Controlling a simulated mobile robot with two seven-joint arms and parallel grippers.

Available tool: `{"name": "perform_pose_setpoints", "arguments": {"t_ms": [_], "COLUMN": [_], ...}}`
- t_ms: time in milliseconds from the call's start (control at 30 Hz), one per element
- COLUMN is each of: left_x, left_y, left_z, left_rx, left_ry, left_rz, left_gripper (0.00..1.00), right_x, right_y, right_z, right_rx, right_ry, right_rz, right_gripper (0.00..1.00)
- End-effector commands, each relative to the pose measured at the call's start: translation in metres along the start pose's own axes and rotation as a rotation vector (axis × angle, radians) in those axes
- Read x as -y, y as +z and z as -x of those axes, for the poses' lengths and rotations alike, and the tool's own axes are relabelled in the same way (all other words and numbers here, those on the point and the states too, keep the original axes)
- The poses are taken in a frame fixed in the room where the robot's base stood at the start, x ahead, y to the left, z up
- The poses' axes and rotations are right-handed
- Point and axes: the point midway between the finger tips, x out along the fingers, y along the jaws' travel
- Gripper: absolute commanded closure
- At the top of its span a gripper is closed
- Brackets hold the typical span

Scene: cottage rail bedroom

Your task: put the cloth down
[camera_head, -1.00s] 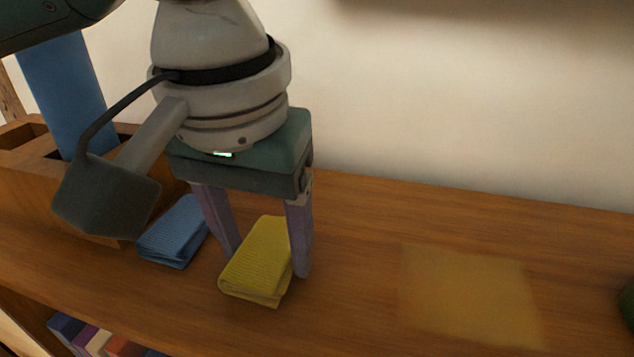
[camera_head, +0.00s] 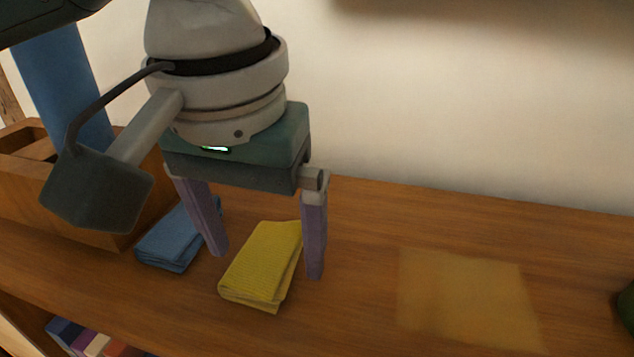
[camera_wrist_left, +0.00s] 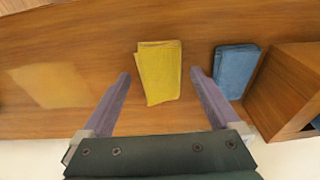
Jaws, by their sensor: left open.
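A folded yellow cloth (camera_head: 262,265) lies on the wooden shelf top. My left gripper (camera_head: 268,266) is open, with one purple finger on each side of the cloth and a gap to it on both sides. In the left wrist view the yellow cloth (camera_wrist_left: 159,72) lies between and just beyond the fingertips of the left gripper (camera_wrist_left: 160,76). A folded blue cloth (camera_head: 172,238) lies to the left, partly behind a finger; it also shows in the left wrist view (camera_wrist_left: 235,69). My right gripper is not in view.
A wooden box (camera_head: 60,205) stands at the left, behind the blue cloth. A pale square patch (camera_head: 465,297) marks the wooden top (camera_head: 365,225) at the right. A dark green thing (camera_head: 627,300) is at the right edge. Books (camera_head: 98,342) sit below.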

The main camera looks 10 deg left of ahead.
Motion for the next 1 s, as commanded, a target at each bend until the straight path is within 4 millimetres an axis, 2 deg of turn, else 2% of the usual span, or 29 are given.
{"name": "perform_pose_setpoints", "arguments": {"t_ms": [300, 500, 667, 1000], "left_x": [-0.001, 0.0, 0.0, -0.002], "left_y": [-0.001, -0.001, -0.001, 0.001], "left_z": [0.072, 0.105, 0.114, 0.113], "left_rx": [-0.005, -0.003, -0.001, 0.001], "left_ry": [0.004, 0.002, 0.001, 0.008], "left_rz": [-0.002, -0.001, -0.001, -0.005], "left_gripper": [0.04, 0.04, 0.04, 0.04], "right_x": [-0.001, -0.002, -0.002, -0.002], "right_y": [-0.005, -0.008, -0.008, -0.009], "right_z": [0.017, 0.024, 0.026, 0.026], "right_rx": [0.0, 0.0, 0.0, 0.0], "right_ry": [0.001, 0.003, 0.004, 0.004], "right_rz": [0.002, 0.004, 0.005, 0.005], "right_gripper": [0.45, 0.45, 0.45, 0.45]}}
